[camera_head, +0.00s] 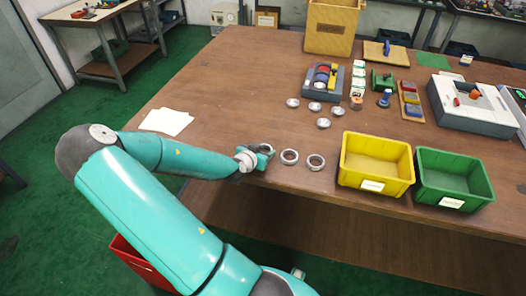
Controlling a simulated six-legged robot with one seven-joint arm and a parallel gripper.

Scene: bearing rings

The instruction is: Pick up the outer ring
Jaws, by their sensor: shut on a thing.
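My gripper (267,152) is at the front left part of the table, low over the top. It is shut on a silvery ring (266,148), which my gripper partly hides. Two similar rings lie flat just to the right: a silvery ring (289,157) and a darker-centred ring (316,162). I cannot tell from their look which of these is an outer ring. Several smaller silvery parts, one of them here (323,123), lie farther back on the table.
A yellow bin (376,148) and a green bin (453,179) stand at the front right edge. Behind are a grey tray (323,82), a wooden box (332,26) and a white fixture (474,107). White paper (167,121) lies at left. The table's left middle is clear.

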